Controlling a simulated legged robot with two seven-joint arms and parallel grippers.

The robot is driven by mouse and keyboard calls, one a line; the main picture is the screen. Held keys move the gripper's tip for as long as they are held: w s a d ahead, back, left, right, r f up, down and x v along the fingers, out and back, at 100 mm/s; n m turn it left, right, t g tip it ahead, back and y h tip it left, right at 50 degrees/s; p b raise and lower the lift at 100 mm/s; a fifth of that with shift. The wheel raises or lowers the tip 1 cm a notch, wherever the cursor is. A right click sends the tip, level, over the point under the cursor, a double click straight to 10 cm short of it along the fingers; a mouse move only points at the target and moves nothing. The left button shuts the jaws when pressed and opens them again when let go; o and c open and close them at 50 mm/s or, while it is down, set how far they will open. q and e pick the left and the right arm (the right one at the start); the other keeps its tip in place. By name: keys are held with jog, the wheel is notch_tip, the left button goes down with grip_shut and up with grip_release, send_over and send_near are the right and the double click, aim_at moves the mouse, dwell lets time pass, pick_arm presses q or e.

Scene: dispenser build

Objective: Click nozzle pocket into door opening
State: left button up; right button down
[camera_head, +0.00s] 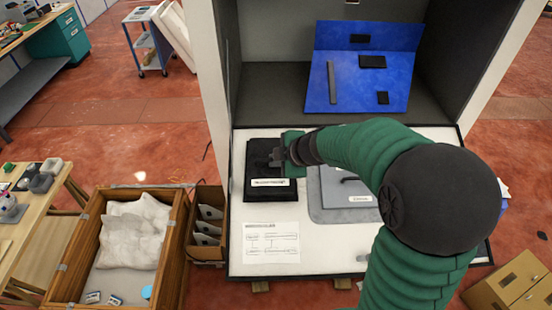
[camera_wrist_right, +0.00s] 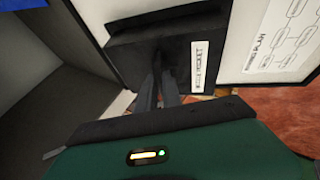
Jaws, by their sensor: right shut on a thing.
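The nozzle pocket (camera_head: 258,193) is a black, blocky part with a white label, on the left of the white worktop. In the wrist view the pocket (camera_wrist_right: 135,55) fills the upper middle, its label legible. My right gripper (camera_head: 277,157) is shut on the pocket's raised dark part, and its fingers (camera_wrist_right: 162,88) reach it in the wrist view. I cannot tell whether the pocket is lifted. A grey panel (camera_head: 335,188) with a dark handle and a label, perhaps the door, lies to the right, partly hidden by my arm. Its opening is not clearly visible. My left gripper is not in view.
A blue L-shaped panel (camera_head: 345,80) with black parts stands at the back of the dark cabinet (camera_head: 265,85). A printed plan sheet (camera_head: 271,242) lies at the worktop's front left. A wooden crate (camera_head: 180,225) and a narrow bin (camera_head: 207,250) stand left of the worktop.

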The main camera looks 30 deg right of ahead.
jog(key=shift+w+d+f+b, duration=0.15)
jog(key=shift+w+f+b, duration=0.1)
jog(key=shift+f+b, duration=0.25)
dwell(0.8)
jog(key=shift+f, duration=0.3)
dwell(0.6)
jog(key=c, duration=1.4)
grip_release()
jog(key=shift+w, duration=0.1)
jog(key=shift+c, duration=0.2)
jog(key=o, duration=0.5)
